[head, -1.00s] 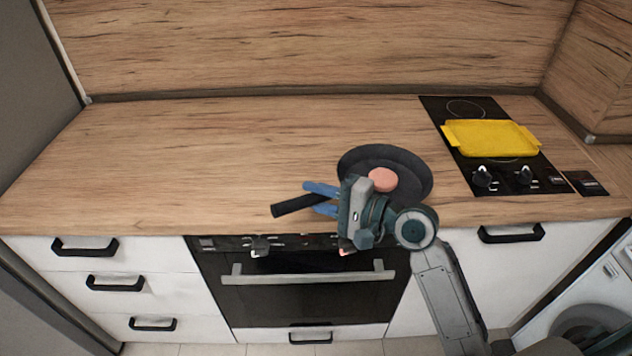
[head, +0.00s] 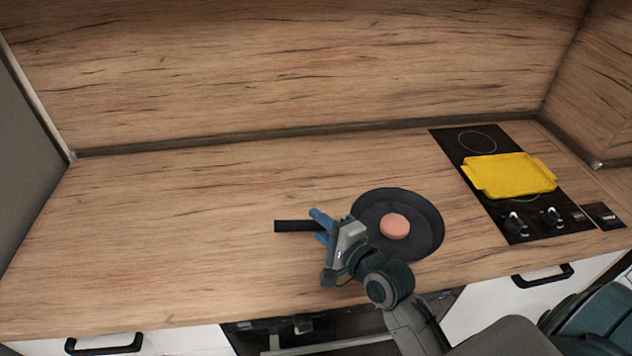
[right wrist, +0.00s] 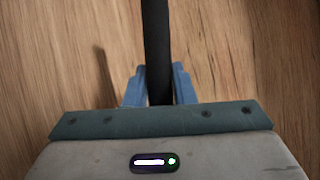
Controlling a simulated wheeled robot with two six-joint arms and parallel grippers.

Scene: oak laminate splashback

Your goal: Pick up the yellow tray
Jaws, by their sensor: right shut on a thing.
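The yellow tray (head: 510,175) lies flat on the black cooktop (head: 483,152) at the right of the counter. My right gripper (head: 322,227) is well to the left of the tray. It is shut on the black handle (head: 293,226) of the frying pan (head: 433,222). In the right wrist view the handle (right wrist: 156,45) runs between the two blue fingers (right wrist: 157,88). A pink round piece (head: 395,226) lies in the pan. My left gripper is not in view.
Knobs (head: 515,222) sit at the cooktop's front edge. A wooden splashback (head: 280,70) closes the back and right. A drawer handle (head: 542,275) sticks out below the counter's edge.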

